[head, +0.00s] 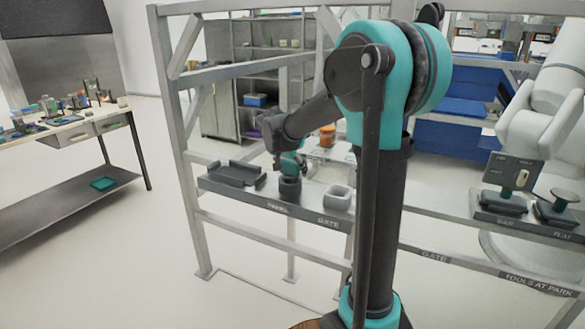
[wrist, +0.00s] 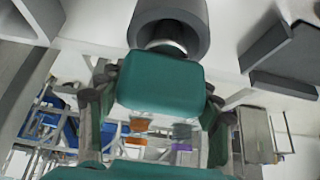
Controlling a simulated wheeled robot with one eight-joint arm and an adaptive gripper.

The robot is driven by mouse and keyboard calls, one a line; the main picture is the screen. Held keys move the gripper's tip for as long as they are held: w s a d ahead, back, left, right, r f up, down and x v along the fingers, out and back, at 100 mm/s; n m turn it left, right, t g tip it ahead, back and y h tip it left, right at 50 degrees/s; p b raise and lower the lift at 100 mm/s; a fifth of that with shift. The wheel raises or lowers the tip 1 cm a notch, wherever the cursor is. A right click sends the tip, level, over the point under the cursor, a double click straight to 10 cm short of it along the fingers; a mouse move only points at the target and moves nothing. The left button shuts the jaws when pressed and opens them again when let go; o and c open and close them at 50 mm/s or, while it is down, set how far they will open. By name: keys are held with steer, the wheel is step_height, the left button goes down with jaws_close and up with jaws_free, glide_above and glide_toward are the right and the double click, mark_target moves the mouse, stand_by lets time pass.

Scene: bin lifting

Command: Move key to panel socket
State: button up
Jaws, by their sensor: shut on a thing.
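The key shows in the wrist view as a teal block (wrist: 160,82) with a short metallic neck. My gripper (wrist: 157,105) is shut on this block, with a finger on each side. The neck meets a dark round socket (wrist: 168,20); how deep it sits is hidden. In the head view my gripper (head: 289,160) is low over the shelf, directly above the dark round socket (head: 290,188). My arm link partly covers this area, and the key is small there. The shelf's front label below the socket is too small to read surely.
A dark low tray (head: 236,174) lies left of the socket on the shelf. A pale grey hollow block (head: 338,198) stands to its right, above a GATE label. Frame posts (head: 179,140) surround the shelf. Tool stands (head: 503,203) are at the right.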

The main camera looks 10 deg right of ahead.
stand_by(0.4)
steer(key=o, duration=1.4)
steer(key=shift+o, duration=0.6)
steer(key=shift+o, duration=0.9)
step_height(320, 180, up, 9)
